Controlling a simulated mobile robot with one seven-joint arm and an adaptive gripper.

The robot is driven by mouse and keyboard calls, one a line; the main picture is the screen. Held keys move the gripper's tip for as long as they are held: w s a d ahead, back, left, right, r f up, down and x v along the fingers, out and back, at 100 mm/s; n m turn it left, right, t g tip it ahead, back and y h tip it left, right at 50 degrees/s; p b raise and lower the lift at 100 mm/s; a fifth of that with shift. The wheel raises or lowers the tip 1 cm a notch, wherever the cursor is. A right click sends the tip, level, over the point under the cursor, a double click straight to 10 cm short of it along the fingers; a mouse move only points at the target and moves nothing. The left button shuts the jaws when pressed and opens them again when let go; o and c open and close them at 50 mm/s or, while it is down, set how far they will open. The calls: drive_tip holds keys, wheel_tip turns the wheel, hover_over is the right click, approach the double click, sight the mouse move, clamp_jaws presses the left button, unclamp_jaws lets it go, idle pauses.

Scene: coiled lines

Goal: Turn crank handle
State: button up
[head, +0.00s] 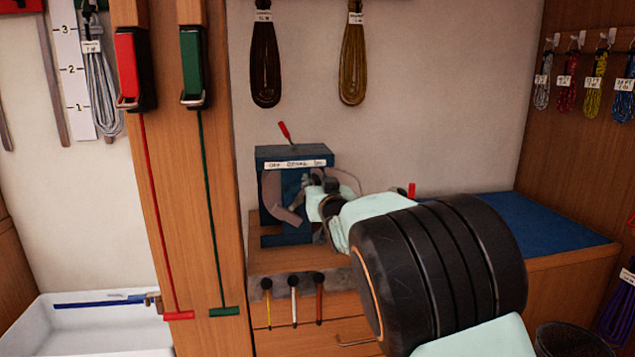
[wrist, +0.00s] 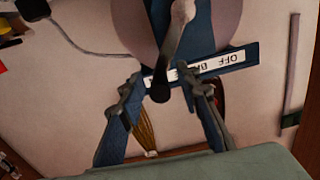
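A blue winch-like unit (head: 291,153) stands on the wooden counter, with a label on its front reading roughly "OFF BRAKE ON". In the wrist view the label (wrist: 225,61) is upside down. A dark crank arm (wrist: 179,30) runs down in front of the unit to a black rounded handle (wrist: 160,91). My gripper (wrist: 160,82) is open, with one finger on each side of the handle in the picture. I see no finger touching it, and the depth between them is unclear. In the head view my gripper (head: 318,186) is at the unit's front right, and my wrist partly hides the crank.
A red lever (head: 284,132) rises from the unit's top. Several dark-headed tools (head: 294,300) hang at the counter's front edge. Coiled lines (head: 265,62) hang on the wall behind. A blue mat (head: 550,226) lies clear at right. A white tub (head: 90,330) is at lower left.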

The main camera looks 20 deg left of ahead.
drive_tip(key=shift+c, duration=0.4)
clamp_jaws()
drive_tip(key=shift+f, duration=0.1)
drive_tip(key=shift+w+d+f+m+b, duration=0.25)
drive_tip(key=shift+d+f+m+b, duration=0.25)
drive_tip(key=shift+m+b, duration=0.7)
drive_tip(key=shift+w+d+f+m+b, duration=0.3)
drive_tip(key=shift+f+m+b, duration=0.45)
drive_tip(key=shift+m+b, duration=0.45)
drive_tip(key=shift+w+d+f+m+b, duration=0.2)
drive_tip(key=shift+d+f+m+b, duration=0.3)
drive_tip(key=shift+m+b, duration=0.7)
drive_tip(key=shift+a+f, duration=0.1)
drive_tip(key=shift+o, duration=0.4)
unclamp_jaws()
